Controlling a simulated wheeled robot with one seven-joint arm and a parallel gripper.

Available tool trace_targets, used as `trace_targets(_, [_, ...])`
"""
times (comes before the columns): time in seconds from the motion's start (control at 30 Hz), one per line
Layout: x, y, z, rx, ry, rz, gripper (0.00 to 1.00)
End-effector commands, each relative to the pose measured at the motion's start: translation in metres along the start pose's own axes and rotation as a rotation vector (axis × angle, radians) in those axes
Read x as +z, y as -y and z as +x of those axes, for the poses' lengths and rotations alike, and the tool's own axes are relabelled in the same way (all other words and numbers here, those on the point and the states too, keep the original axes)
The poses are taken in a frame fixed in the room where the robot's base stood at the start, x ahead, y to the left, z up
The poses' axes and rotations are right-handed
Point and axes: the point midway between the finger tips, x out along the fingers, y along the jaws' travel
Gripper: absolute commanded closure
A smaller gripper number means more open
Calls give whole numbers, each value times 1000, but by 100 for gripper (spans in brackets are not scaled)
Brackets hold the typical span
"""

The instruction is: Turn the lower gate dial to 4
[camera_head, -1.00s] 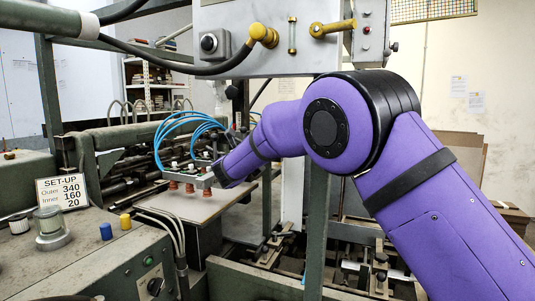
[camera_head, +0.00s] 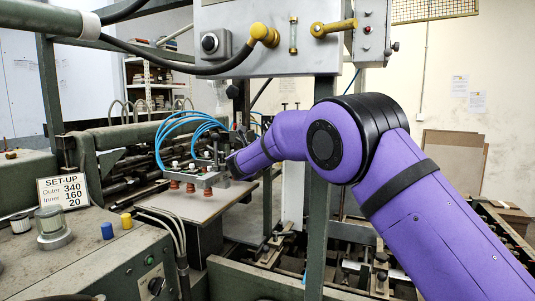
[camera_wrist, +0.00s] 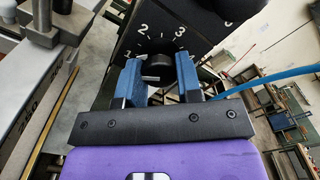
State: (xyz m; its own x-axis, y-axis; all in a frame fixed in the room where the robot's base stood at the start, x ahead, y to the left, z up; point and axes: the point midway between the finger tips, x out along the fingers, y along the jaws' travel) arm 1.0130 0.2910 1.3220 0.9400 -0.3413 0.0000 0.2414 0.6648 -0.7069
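In the wrist view, a dark round dial knob (camera_wrist: 157,68) sits on a black plate (camera_wrist: 160,18) with white numbers. A pale mark shows on the knob's lower left. My gripper (camera_wrist: 159,66) has its two blue fingers apart, one on each side of the knob. I cannot tell whether they touch it. In the head view, my purple arm reaches to the suction-cup bar; the fingers and the dial cannot be made out there.
A bar with red suction cups (camera_head: 190,185) and blue hoses is close to my wrist. A grey control box (camera_head: 275,38) hangs above. A rail with a scale (camera_wrist: 38,110) lies left in the wrist view.

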Motion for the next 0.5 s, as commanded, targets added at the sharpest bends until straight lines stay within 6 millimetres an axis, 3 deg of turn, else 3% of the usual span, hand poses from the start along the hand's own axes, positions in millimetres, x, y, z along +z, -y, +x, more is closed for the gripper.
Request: trace_targets(0.5, [0, -1, -1, 1, 0, 118, 91])
